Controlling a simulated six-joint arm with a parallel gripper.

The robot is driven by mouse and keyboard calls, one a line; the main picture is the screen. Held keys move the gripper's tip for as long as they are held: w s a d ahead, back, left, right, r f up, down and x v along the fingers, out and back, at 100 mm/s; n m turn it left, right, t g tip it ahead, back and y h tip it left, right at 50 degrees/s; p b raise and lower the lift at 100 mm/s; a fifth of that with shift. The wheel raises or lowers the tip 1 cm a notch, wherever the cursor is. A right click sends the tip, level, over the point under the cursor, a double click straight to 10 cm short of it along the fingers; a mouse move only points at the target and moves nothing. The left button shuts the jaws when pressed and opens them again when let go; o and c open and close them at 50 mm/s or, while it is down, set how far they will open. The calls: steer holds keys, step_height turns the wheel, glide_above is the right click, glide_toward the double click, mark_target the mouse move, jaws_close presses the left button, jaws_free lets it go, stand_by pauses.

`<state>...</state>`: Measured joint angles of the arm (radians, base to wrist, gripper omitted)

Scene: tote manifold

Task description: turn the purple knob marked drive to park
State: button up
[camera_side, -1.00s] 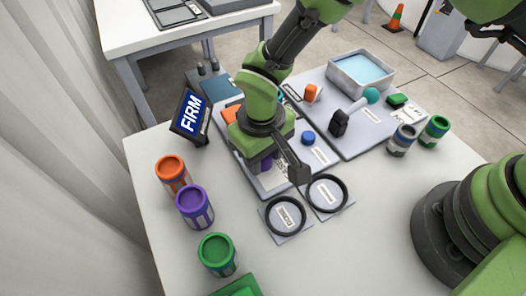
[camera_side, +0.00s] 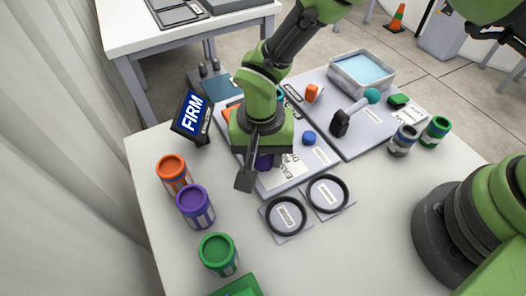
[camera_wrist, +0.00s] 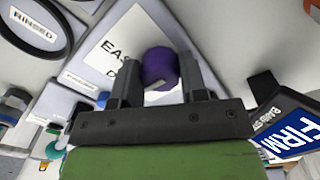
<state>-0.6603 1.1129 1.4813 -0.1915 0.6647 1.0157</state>
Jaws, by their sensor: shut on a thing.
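The purple knob (camera_wrist: 160,66) stands on a pale panel (camera_wrist: 125,45) with a printed label that is partly covered. In the wrist view it sits between the two fingers of my gripper (camera_wrist: 160,80), which is shut on it. In the side view the purple knob (camera_side: 264,162) shows only in part beneath my gripper (camera_side: 262,160), whose wrist hides the rest. The knob's drive and park marks cannot be read.
A blue knob (camera_side: 309,138) is on the same panel. Two black rings (camera_side: 286,215) (camera_side: 328,193) lie in front. Orange (camera_side: 173,172), purple (camera_side: 195,206) and green (camera_side: 217,253) cans stand at left. A FIRM sign (camera_side: 191,115) stands behind. A blue-filled tub (camera_side: 361,72) is at back right.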

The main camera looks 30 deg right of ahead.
mark_target(261, 156)
stand_by(0.3)
steer(key=o, duration=0.9)
step_height(261, 156, up, 10)
steer(key=shift+w+a, duration=0.1)
stand_by(0.4)
